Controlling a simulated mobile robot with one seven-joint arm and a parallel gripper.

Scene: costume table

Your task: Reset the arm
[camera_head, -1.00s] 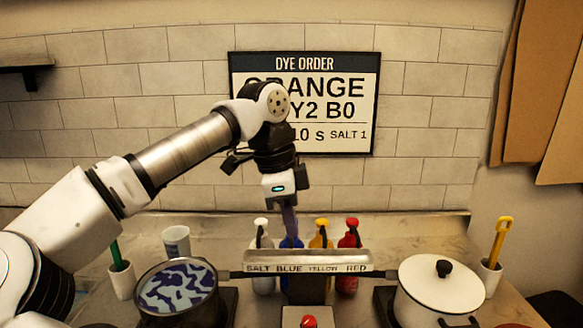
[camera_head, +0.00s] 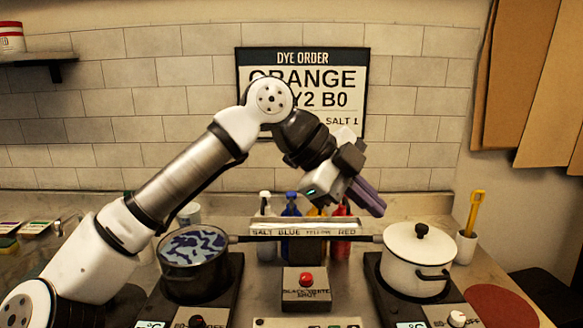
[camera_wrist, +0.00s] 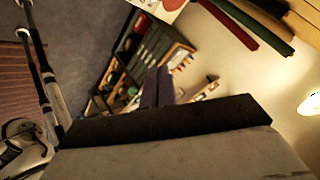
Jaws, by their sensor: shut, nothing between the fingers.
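My gripper (camera_head: 374,203) is shut and empty. It hangs in the air in front of the dye order sign (camera_head: 300,80), above the rack of bottles, with its fingers pointing down and to the right. In the wrist view my closed fingers (camera_wrist: 158,86) show at the centre, with shelving and a wall beyond them. My forearm crosses the left half of the head view.
A pot with blue-and-white patterned contents (camera_head: 192,246) stands at left on a burner. A white lidded pot (camera_head: 418,262) stands at right. Between them are the labelled rack (camera_head: 306,231) and a red button (camera_head: 306,279). A yellow-handled tool (camera_head: 474,208) stands in a cup at right.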

